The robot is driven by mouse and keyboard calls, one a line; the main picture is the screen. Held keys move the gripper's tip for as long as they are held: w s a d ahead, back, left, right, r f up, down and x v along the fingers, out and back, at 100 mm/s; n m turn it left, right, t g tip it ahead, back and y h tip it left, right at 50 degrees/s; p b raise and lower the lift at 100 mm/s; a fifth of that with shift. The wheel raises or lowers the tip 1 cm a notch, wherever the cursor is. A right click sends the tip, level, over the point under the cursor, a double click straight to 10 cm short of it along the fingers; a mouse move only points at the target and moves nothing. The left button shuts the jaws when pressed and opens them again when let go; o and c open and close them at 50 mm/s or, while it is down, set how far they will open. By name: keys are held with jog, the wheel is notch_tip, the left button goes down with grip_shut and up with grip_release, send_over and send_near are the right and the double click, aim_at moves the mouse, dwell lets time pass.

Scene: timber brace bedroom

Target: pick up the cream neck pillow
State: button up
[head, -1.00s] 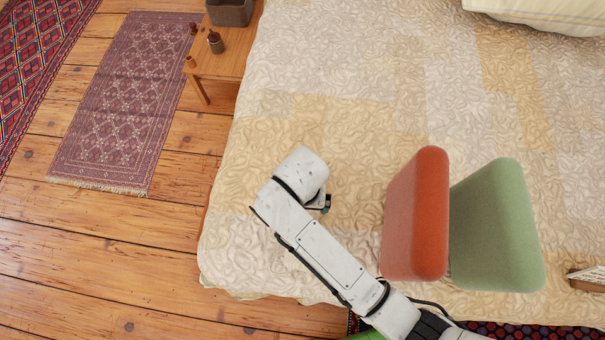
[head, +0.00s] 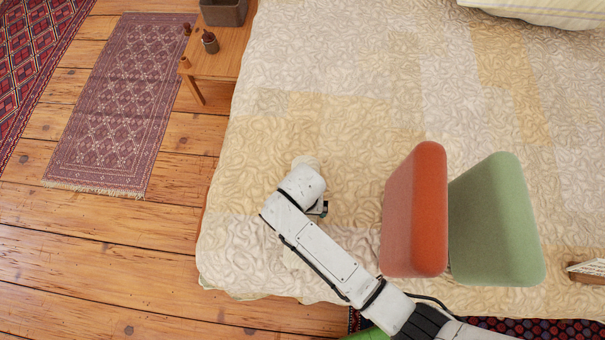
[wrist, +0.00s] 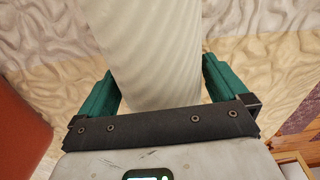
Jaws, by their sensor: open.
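The cream neck pillow (wrist: 155,45) shows in the wrist view as a pale, ribbed piece running from the top edge down between my fingers. My gripper (wrist: 160,88) is open, with one green finger on each side of the pillow. I cannot tell whether either finger touches it.
An orange cushion (head: 413,210) and a green cushion (head: 495,220) stand on the quilted bed (head: 340,60) to the right of my arm. A wooden side table (head: 220,62) with small items is at upper left. The quilt beyond my wrist is clear.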

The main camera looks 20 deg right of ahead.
jog(key=shift+c, duration=0.3)
jog(key=c, duration=1)
jog(key=shift+r, duration=0.1)
